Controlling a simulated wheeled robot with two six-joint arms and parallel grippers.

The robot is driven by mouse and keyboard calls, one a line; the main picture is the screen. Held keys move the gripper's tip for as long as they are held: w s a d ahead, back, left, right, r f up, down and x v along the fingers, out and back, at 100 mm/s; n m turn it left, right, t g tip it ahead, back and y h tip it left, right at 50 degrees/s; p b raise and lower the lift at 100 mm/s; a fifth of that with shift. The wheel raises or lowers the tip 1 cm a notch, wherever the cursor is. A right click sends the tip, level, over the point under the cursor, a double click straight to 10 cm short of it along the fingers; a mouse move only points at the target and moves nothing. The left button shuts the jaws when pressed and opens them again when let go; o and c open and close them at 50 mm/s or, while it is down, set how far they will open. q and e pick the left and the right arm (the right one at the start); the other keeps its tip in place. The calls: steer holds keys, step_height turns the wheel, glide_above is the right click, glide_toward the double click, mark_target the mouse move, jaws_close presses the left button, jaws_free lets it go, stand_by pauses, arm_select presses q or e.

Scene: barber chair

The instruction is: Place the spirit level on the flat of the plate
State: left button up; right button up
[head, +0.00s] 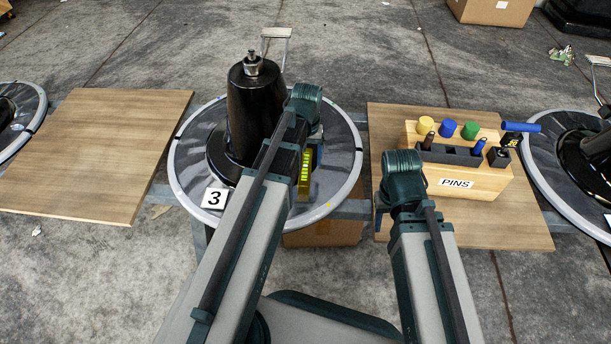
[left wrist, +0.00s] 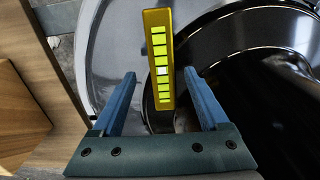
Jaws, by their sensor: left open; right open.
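The spirit level (left wrist: 158,60) is a yellow bar with a row of bright green segments. In the head view the spirit level (head: 305,175) shows at the right of the black column, over the plate's ring. The plate (head: 345,165) is a round grey disc with a light rim. My left gripper (left wrist: 160,75) is open, its blue fingers on either side of the level's near part, with gaps on both sides. I cannot tell whether the level touches the plate. My right gripper (head: 381,208) is mostly hidden under its wrist, by the right board.
A black column (head: 253,110) stands on the plate beside a "3" label (head: 215,197). The left wooden board (head: 90,150) is bare. A wooden PINS block (head: 470,182) with coloured caps sits on the right board (head: 510,232). Other discs stand at both sides.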

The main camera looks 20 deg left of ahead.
mark_target(306, 166)
steer(key=shift+f, duration=0.1)
arm_select(q)
step_height(306, 166, down, 5)
steer(key=b, duration=0.5)
steer(key=shift+a+f, duration=0.15)
arm_select(e)
step_height(306, 166, down, 5)
steer(key=shift+f, duration=0.1)
arm_select(q)
jaws_close()
